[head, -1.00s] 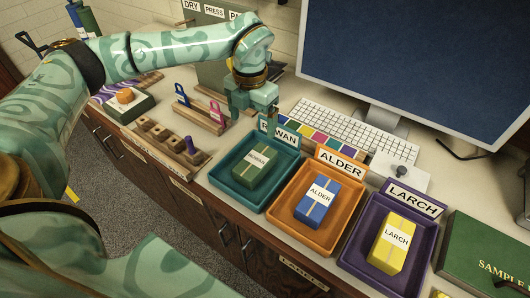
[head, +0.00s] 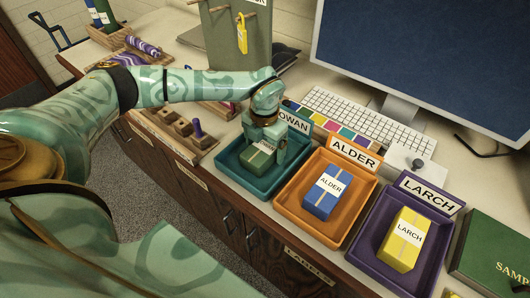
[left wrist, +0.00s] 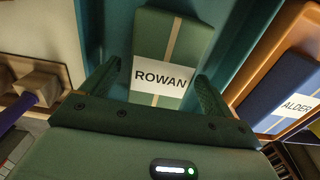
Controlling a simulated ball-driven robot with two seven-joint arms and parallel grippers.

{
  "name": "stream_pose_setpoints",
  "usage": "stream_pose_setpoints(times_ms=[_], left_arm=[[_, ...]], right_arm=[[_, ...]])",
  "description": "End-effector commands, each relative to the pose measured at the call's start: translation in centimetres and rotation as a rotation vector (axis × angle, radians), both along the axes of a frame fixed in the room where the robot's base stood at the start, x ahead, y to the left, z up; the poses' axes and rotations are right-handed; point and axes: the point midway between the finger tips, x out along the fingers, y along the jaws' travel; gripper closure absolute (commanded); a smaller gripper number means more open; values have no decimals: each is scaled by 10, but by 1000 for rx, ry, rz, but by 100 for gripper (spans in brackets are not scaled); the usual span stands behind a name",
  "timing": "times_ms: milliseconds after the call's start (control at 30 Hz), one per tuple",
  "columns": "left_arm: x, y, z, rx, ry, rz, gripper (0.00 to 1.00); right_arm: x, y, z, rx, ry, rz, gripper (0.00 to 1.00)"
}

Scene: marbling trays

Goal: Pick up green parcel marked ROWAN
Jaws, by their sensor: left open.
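The green parcel (head: 258,158) lies in the teal tray (head: 236,179) labelled ROWAN. In the left wrist view the parcel (left wrist: 178,40) shows a white ROWAN label and a tan band. My left gripper (head: 264,152) is over the teal tray, with its fingers down at the parcel. In the left wrist view the open fingers (left wrist: 155,88) stand on either side of the parcel's near end, and I cannot tell whether they touch it. My right gripper is not in view.
Right of the teal tray are an orange tray (head: 282,204) with a blue ALDER parcel (head: 326,192) and a purple tray (head: 351,256) with a yellow LARCH parcel (head: 403,240). A keyboard (head: 368,122) and monitor (head: 420,45) stand behind. A wooden peg block (head: 180,127) is to the left.

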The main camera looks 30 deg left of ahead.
Motion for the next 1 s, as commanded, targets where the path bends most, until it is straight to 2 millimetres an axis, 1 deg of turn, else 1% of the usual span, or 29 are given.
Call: stream_pose_setpoints(times_ms=[33,200,233,433,667,767,867,1000], left_arm=[[0,0,-4,0,-1,1,13],[1,0,-3,0,-3,1,13],[1,0,-3,0,-3,1,16],[1,0,-3,0,-2,0,71],[1,0,-3,0,-3,0,71],[1,0,1,0,-3,0,71],[1,0,10,-1,-4,0,71],[1,0,34,-1,-6,0,71]], right_arm=[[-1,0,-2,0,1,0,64],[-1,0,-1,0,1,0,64],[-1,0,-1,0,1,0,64],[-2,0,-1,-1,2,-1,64],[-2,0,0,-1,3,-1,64],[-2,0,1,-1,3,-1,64],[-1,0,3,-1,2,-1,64],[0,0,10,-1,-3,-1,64]])
